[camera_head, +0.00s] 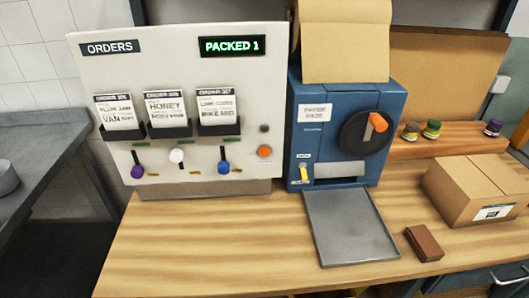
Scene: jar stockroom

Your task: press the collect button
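A white orders panel (185,75) stands at the back left of the wooden counter, with a green display reading "PACKED 1". An orange round button (264,151) sits at the panel's lower right, below a small dark round spot (264,128). I cannot read a label that says which one is the collect button. Three order slips stand in black holders on the panel. Below them are knobbed levers in purple (137,171), white (177,155) and blue (223,167). Neither of my grippers is in view.
A blue paper machine (345,105) with a dark dial and yellow lever stands right of the panel. A grey tray (349,227) lies before it. A brown block (424,243), a cardboard box (475,190) and small jars are at right. The counter's front left is clear.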

